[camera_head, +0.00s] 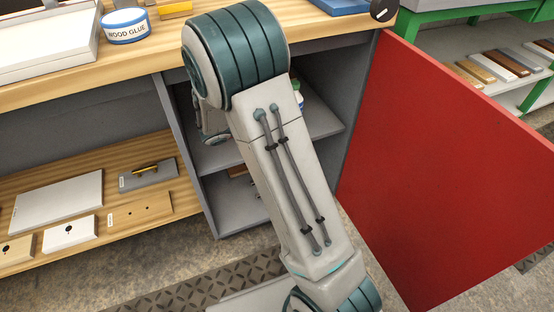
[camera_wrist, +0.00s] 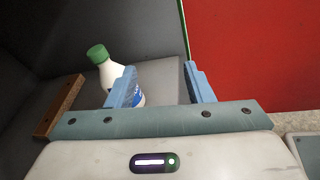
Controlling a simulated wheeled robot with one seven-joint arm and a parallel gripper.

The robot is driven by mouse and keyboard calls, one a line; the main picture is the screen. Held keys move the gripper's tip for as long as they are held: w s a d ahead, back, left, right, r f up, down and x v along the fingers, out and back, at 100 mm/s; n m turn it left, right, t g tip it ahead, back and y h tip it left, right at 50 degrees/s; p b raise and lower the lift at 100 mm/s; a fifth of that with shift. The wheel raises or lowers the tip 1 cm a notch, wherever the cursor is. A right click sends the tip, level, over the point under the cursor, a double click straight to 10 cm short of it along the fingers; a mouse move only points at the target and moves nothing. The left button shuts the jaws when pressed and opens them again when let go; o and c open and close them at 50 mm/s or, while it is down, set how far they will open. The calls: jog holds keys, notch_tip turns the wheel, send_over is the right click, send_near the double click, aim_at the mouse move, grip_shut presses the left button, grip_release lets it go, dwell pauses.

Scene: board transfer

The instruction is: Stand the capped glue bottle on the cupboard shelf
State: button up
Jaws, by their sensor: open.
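The glue bottle (camera_wrist: 115,78) is white with a blue label and a green cap on. It is on the grey cupboard shelf (camera_wrist: 165,75) in the wrist view, its top leaning to the upper left of the picture. My gripper (camera_wrist: 160,76) is open, its blue fingers apart with nothing visible between the tips. The left finger overlaps the bottle's lower part and hides some of it. Whether they touch, I cannot tell. In the head view, my arm hides most of the cupboard shelf (camera_head: 318,120).
The red cupboard door (camera_head: 450,160) stands open to the right. A brown wooden block (camera_wrist: 58,106) lies left of my gripper. The bench top above holds a wood glue tub (camera_head: 125,27). A lower wooden shelf (camera_head: 150,228) at left holds boards and plates.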

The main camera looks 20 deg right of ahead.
jog(key=s+d+m+g+y, duration=0.1)
jog(key=s+m+g+y, duration=0.2)
jog(key=s+m, duration=0.35)
jog(key=s+a+r+m+t+y, duration=0.1)
jog(key=s+a+r+m+y, duration=0.1)
jog(key=s+a+m+y, duration=0.9)
jog(key=s+a+y, duration=0.1)
jog(key=s, duration=0.4)
jog(key=shift+c, duration=1.2)
jog(key=shift+m, duration=0.25)
